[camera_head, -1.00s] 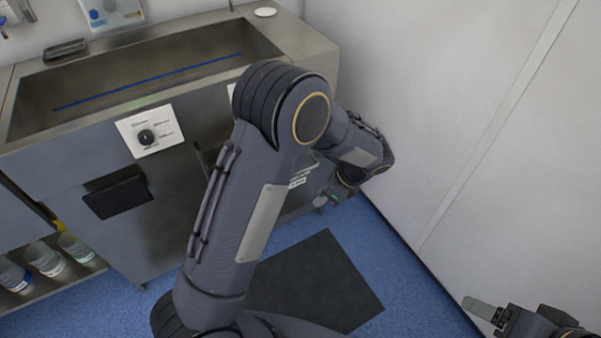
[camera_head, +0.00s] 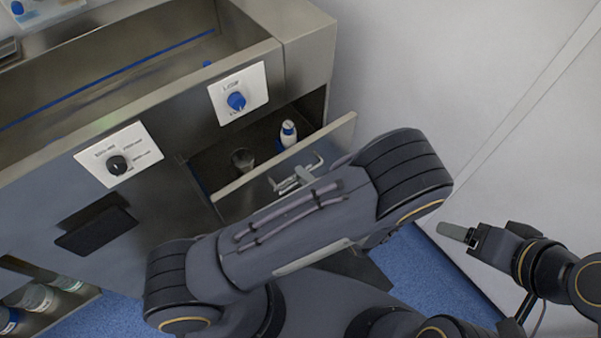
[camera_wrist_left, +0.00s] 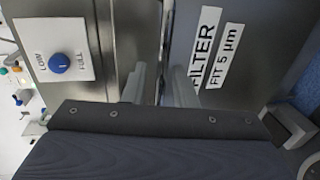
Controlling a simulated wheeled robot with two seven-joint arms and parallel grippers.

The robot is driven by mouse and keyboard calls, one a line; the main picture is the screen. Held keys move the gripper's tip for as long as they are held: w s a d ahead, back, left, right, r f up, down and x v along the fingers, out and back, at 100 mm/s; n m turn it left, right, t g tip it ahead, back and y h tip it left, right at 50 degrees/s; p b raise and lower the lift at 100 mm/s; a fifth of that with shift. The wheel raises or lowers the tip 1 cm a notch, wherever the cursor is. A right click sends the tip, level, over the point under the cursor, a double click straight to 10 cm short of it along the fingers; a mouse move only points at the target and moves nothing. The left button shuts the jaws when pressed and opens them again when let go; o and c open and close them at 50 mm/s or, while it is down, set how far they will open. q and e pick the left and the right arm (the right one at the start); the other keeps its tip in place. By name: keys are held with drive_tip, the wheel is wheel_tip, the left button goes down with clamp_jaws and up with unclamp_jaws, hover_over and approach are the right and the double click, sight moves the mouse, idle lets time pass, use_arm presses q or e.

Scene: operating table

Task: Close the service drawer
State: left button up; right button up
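The service drawer's front (camera_head: 245,180) stands pulled out from the cabinet, and its inside shows in the head view. A small white bottle with a blue part (camera_head: 288,134) and a clear glass (camera_head: 243,160) stand inside. A silver handle (camera_head: 290,184) shows on the front. The left wrist view shows the labelled drawer front (camera_wrist_left: 240,60). My left gripper (camera_wrist_left: 158,85) has its fingers apart near the drawer's top edge; contact cannot be told. My left arm hides most of it in the head view. My right gripper (camera_head: 458,234) is at the right, away from the drawer; its finger gap is not visible.
A panel with a blue knob (camera_head: 237,101) is above the drawer, and one with a black knob (camera_head: 117,165) is to its left. A metal basin (camera_head: 110,85) is on top. A white wall (camera_head: 430,70) bounds the right side. Bottles (camera_head: 38,298) stand on a lower shelf.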

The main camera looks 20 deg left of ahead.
use_arm(q)
drive_tip(key=shift+w+a+f, duration=0.15)
drive_tip(key=shift+w+a, duration=0.15)
drive_tip(key=shift+a, duration=0.35)
drive_tip(key=shift+w, duration=0.1)
clamp_jaws()
